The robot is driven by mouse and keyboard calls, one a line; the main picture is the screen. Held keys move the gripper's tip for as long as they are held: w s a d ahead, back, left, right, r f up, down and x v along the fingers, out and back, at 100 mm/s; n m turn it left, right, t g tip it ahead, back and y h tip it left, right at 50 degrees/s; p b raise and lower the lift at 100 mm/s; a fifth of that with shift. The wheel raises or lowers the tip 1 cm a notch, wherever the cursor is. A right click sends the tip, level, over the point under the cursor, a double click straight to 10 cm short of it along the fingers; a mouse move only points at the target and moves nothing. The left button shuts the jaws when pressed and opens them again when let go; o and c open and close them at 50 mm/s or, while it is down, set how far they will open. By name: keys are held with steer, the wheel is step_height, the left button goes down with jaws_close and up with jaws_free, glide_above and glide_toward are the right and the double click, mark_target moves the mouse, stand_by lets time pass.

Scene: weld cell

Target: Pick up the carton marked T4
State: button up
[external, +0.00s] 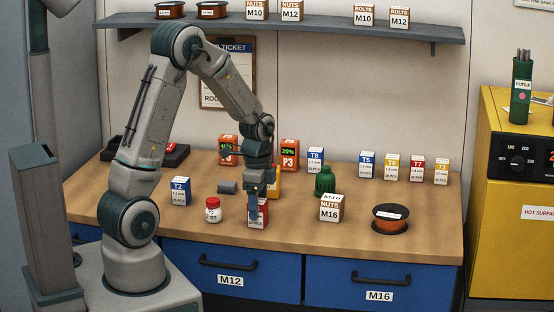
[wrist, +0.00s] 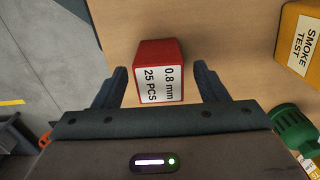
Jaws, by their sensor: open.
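No mark reading T4 is legible in either view. A red carton (external: 264,213) with a white label stands upright near the bench's front edge, and its number is hidden behind my gripper (external: 257,197). In the wrist view the red carton (wrist: 159,55) shows the words 0.8 mm and 25 PCS. My gripper (wrist: 163,80) is open, pointing down, with one finger on each side of the carton. There is a visible gap at each finger. Other cartons are marked T2 (external: 180,191), T8 (external: 315,160), T5 (external: 367,164) and T7 (external: 417,167).
An M16 nuts box (external: 331,208) and a wire spool (external: 391,219) stand further right.

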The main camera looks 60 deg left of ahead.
steer(key=shift+f, duration=1.6)
steer(key=c, duration=1.1)
steer(key=shift+r, duration=0.1)
